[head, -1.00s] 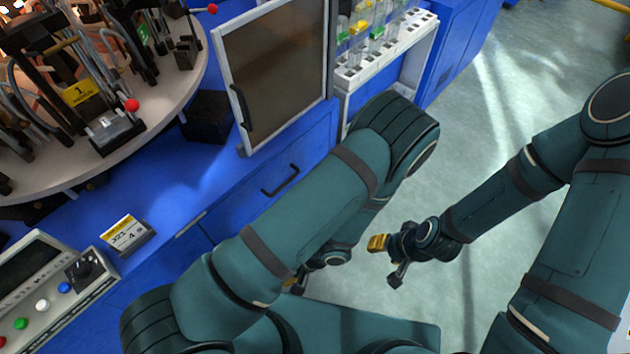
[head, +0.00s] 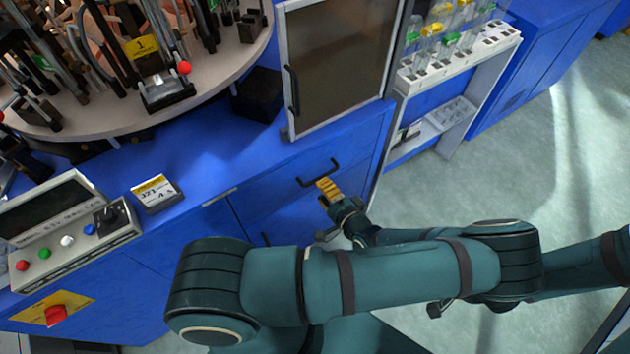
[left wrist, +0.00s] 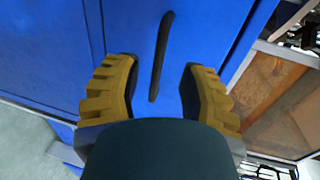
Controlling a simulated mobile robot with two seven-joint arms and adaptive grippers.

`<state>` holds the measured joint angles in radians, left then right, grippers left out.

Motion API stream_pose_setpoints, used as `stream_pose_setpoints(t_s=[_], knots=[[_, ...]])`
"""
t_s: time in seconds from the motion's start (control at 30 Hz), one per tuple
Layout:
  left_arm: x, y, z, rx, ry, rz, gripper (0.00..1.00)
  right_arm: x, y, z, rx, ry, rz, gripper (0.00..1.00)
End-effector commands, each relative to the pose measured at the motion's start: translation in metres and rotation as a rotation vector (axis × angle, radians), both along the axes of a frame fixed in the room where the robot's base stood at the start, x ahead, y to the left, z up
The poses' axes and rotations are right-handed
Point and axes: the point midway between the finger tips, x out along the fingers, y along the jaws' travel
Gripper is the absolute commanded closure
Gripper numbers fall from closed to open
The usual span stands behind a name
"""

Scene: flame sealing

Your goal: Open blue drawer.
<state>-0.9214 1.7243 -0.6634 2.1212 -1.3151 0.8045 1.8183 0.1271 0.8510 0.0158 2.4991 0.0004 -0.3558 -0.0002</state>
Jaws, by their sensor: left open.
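The blue drawer (head: 270,200) is closed in the blue bench front, below the framed door. Its dark bar handle (head: 318,173) sits near the top of its front. My left gripper (head: 328,192) is open just in front of the handle, with one yellow finger clearly seen. In the left wrist view the handle (left wrist: 161,55) runs up between the two open yellow fingers (left wrist: 158,88), apart from both. A dark part of my right gripper (head: 435,310) seems to show below my left arm; its fingers are mostly hidden.
Above stand the framed door (head: 340,60) and a white rack of vials (head: 460,55). A round turntable (head: 225,70) and a control panel (head: 70,230) are at left. The floor at right is clear.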

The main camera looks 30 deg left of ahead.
Motion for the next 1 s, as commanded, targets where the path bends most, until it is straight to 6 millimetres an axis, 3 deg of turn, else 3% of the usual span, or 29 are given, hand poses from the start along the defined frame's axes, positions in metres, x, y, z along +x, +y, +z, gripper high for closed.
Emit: stream_pose_setpoints(t_s=[0.1, 0.3, 0.73, 0.83, 0.87, 1.0], knots=[[0.008, 0.020, -0.006, 0.001, 0.001, 0.002, 0.59, 0.001, 0.000, -0.005, 0.000, -0.002, -0.001, 0.53], [0.016, 0.040, -0.010, 0.000, 0.000, 0.000, 0.59, 0.002, 0.000, -0.008, 0.000, -0.004, -0.001, 0.53], [0.019, 0.046, -0.011, -0.001, -0.001, 0.000, 0.59, 0.002, 0.000, -0.008, 0.000, -0.004, -0.001, 0.53], [0.019, 0.046, -0.011, -0.001, -0.001, 0.000, 0.95, 0.002, 0.000, -0.008, 0.000, -0.004, -0.001, 0.53], [0.019, 0.046, -0.011, -0.001, -0.001, 0.000, 1.00, 0.002, 0.000, -0.008, 0.000, -0.004, -0.001, 0.53], [0.019, 0.046, -0.011, -0.001, -0.001, 0.000, 1.00, 0.002, 0.000, -0.008, 0.000, -0.004, -0.001, 0.53]])
